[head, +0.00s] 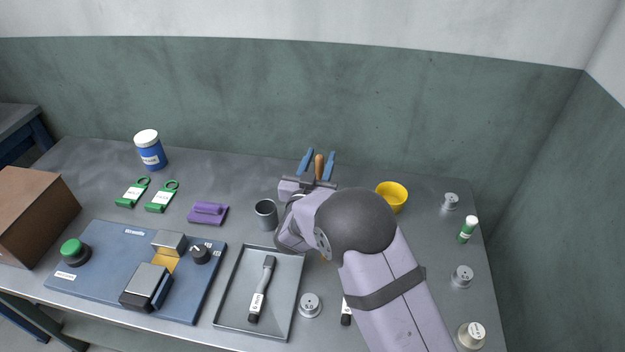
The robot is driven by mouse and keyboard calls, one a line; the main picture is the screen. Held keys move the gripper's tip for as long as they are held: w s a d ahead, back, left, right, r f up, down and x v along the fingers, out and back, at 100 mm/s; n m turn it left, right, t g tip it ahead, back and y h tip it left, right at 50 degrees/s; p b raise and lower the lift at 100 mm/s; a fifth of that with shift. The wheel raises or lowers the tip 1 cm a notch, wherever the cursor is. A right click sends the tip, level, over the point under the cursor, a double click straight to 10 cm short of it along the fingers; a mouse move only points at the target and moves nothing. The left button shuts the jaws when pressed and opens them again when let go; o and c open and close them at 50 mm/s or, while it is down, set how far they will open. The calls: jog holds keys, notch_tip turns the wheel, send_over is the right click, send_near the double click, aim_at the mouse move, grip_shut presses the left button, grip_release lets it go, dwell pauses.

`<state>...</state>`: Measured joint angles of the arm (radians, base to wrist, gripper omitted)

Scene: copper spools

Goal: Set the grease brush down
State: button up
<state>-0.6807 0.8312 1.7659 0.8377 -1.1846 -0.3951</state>
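My gripper (320,154) is at the back of the table, right of the middle, with its two blue fingers spread. A slim orange-brown handle (319,167) shows between the fingers, with a gap visible on each side. It may be the grease brush; its lower part is hidden behind my gripper, so I cannot tell what it rests on. A dark brush-like tool (262,288) with a white label and black end lies in the grey tray (231,300).
A grey cup (266,213) stands left of my wrist and a yellow bowl (392,196) right of it. Spools (310,305) and a green tube (467,230) are around the right side. A blue fixture board (100,283), purple block (208,213) and blue jar (151,152) are left.

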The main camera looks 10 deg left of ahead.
jog(key=s+b, duration=0.1)
jog(key=s, duration=0.7)
jog(key=shift+s+a, duration=0.3)
jog(key=s+d+r+n+g+y+p, duration=0.1)
jog(key=s+d+g+y+p, duration=0.2)
jog(key=d+g+p, duration=0.55)
jog(key=s+d+r+g+h+p, duration=0.1)
jog(key=s+d+g+p, duration=0.2)
jog(key=s+d, duration=0.5)
jog(key=s+d+r+g+p, duration=0.2)
jog(key=s+d+g, duration=0.4)
jog(key=s, duration=1.1)
jog(key=d+p, duration=0.1)
jog(key=d, duration=0.2)
jog(key=shift+d+h, duration=0.15)
jog(key=shift+h, duration=0.25)
jog(key=shift+w+r+g, duration=0.1)
jog(key=shift+g, duration=0.15)
